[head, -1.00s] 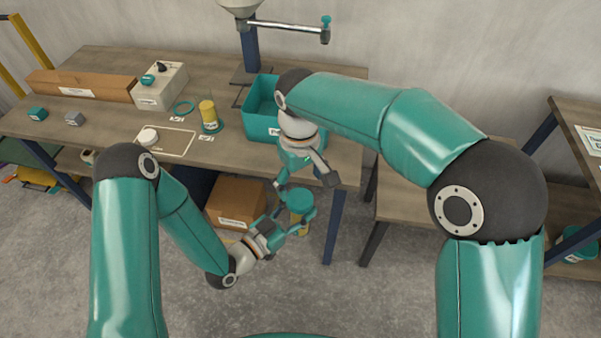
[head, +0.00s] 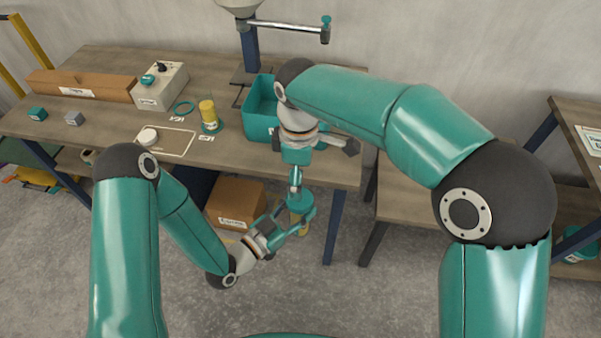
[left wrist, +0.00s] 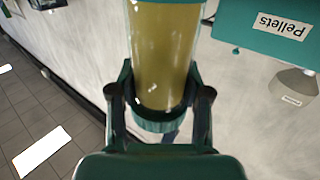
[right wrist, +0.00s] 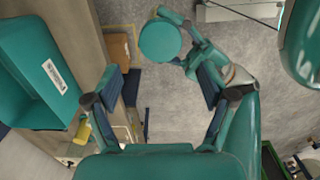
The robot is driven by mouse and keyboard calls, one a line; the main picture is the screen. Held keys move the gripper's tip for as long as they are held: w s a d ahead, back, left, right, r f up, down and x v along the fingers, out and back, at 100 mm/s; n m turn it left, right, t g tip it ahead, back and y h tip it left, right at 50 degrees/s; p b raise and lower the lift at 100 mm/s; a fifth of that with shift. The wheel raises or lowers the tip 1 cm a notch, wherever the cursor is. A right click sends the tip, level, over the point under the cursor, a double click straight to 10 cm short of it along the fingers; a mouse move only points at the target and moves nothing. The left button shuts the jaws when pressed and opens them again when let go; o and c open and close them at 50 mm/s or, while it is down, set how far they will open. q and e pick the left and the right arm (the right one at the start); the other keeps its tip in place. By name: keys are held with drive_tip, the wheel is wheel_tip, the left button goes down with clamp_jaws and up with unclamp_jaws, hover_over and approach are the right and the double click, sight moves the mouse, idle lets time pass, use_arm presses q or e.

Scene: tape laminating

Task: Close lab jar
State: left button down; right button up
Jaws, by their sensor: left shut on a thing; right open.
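The lab jar (left wrist: 165,55) has a clear body with yellow contents. My left gripper (left wrist: 158,100) is shut on it and holds it in the air in front of the bench. A ribbed teal lid (left wrist: 155,121) sits at one end of the jar. In the head view the round teal lid (head: 300,202) faces up on the jar, and it also shows in the right wrist view (right wrist: 160,41). How tight it is cannot be told. My right gripper (right wrist: 158,88) is open and empty, close above the lid and off to one side in its own view.
The bench (head: 100,120) carries a teal bin (head: 262,128), a second yellow jar (head: 208,112), a teal ring (head: 185,107), a white switch box (head: 160,88) and a long cardboard box (head: 80,86). Another cardboard box (head: 236,202) is below. An arm (head: 290,28) overhangs the bench.

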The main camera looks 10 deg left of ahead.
sight(300, 215)
drive_tip(key=shift+f, duration=3.95)
drive_tip(key=c, duration=1.2)
drive_tip(key=m, duration=0.4)
drive_tip(key=shift+m, duration=0.3)
drive_tip(key=m, duration=0.3)
drive_tip(key=shift+m, duration=0.4)
drive_tip(key=o, duration=1.3)
drive_tip(key=shift+r, duration=0.1)
